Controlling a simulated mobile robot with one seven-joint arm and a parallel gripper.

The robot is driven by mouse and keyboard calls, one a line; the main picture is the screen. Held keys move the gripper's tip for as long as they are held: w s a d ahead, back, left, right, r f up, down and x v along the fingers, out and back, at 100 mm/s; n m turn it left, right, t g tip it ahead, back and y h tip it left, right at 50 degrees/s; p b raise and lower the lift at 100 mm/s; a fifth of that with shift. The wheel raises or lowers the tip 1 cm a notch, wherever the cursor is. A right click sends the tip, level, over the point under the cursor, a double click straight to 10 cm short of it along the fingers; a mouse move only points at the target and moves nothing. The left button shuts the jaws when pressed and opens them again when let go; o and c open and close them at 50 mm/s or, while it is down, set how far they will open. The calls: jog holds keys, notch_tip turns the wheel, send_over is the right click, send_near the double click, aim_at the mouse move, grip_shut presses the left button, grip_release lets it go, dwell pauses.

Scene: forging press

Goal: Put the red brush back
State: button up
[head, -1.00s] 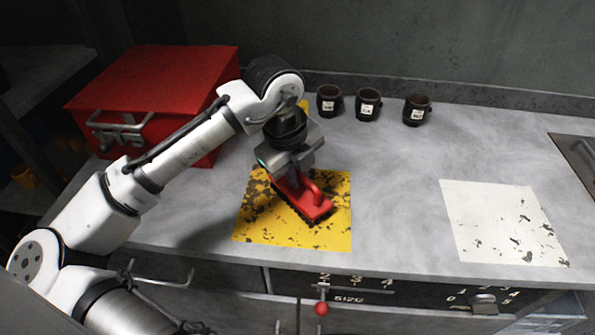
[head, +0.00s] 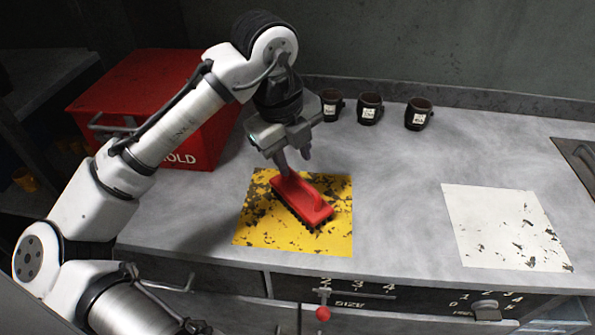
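The red brush (head: 303,200) lies on the worn yellow square (head: 256,236) on the grey counter. Its dark bristles face down, its handle is on top, and it sits diagonally. My gripper (head: 294,165) is just above and behind the brush's far end. Its two fingers point down and are spread apart, with nothing between them. It looks clear of the handle.
A red box (head: 150,85) stands at the back left, partly behind my arm. Three dark labelled mugs (head: 369,109) line the back wall. A worn white square (head: 505,226) lies at right. The counter between the squares is clear. A red-knobbed lever (head: 323,313) is on the front.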

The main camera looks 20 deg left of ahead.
jog(key=r, duration=0.3)
jog(key=s+r, duration=0.1)
jog(key=r, duration=0.1)
jog(key=shift+a+r, duration=0.25)
jog(key=shift+f, duration=0.1)
